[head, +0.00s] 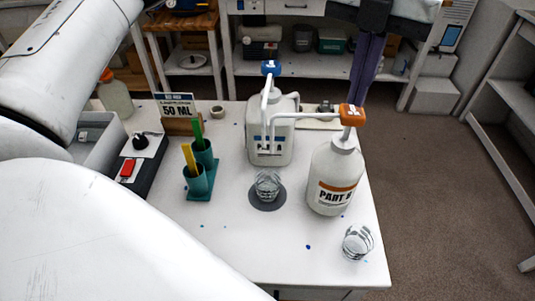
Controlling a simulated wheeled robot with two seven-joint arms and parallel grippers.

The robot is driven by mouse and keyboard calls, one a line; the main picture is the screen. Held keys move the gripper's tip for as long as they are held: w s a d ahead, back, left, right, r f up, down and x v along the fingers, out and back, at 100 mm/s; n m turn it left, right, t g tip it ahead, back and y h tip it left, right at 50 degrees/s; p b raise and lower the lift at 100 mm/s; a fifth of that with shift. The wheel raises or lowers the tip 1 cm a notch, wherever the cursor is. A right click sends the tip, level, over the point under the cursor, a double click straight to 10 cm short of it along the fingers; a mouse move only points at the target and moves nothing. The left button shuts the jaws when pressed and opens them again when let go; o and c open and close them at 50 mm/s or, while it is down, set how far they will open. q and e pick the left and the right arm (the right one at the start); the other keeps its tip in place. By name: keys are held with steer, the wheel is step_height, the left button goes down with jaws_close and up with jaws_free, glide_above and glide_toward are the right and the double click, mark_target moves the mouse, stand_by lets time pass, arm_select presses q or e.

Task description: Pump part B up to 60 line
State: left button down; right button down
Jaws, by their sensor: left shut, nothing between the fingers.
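The Part B jug (334,178) is a white bottle with an orange-banded label, standing at the right of the table. Its orange pump head (352,115) sits on top, with a white spout reaching left. A clear cup (267,184) with dark markings stands on a grey disc (267,204), below and in front of the spout ends. Its fill level is too small to read. My left gripper (358,103) points down with dark purple fingers closed together, its tips at or just above the orange pump head; contact cannot be told. My right gripper is not in view.
The Part A jug (270,142) with a blue pump head (271,67) stands behind the cup. Another clear cup (357,242) is near the right front edge. Green holders (201,178) with sticks, a "50 ML" sign (178,106) and a switch box (140,158) are left.

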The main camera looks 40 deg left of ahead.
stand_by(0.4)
arm_select(q)
steer(key=shift+f+b, duration=0.5)
steer(key=shift+f, duration=0.15)
